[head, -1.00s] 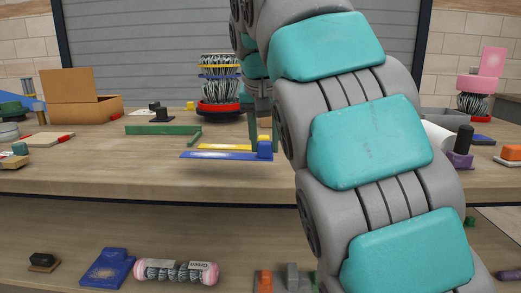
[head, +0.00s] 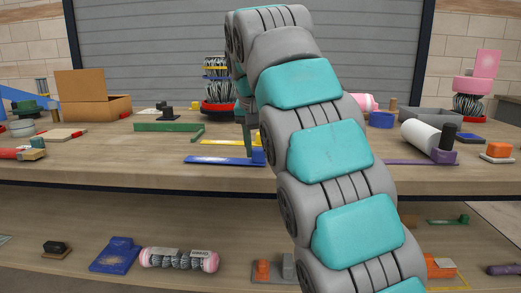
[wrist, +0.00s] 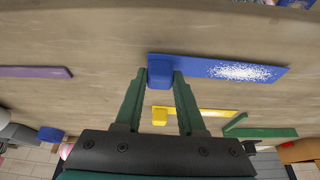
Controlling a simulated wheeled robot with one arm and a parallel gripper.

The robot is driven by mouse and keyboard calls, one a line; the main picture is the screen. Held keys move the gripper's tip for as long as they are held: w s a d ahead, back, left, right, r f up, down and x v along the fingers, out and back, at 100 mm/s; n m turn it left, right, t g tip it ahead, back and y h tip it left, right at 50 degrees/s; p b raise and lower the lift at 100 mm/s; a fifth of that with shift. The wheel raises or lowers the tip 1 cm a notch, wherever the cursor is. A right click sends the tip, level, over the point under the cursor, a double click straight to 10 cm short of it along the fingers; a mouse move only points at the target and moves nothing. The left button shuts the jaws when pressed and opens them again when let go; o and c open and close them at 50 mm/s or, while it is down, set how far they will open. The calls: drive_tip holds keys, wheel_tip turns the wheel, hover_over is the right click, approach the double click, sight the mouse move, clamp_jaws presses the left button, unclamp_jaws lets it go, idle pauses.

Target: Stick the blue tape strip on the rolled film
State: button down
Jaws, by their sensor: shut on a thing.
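The blue tape strip (head: 222,161) is flat, with a white speckled patch and a raised blue block at its right end in the head view. In the wrist view the strip (wrist: 236,70) runs to the right from this block. My gripper (wrist: 160,78) is shut on the block, one dark green finger on each side. In the head view my gripper (head: 254,140) is partly hidden by my arm. I cannot tell whether the strip touches the table.
A yellow strip (head: 228,142) lies just behind the blue one. A purple strip (head: 405,162) lies by the white roll. A green bar (head: 168,127) and cardboard box (head: 95,107) stand at left. The wooden table (head: 120,162) is clear at front left.

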idle(0.3)
drive_tip(key=shift+f, duration=0.15)
drive_tip(key=c, duration=0.5)
unclamp_jaws()
drive_tip(key=shift+d, duration=0.1)
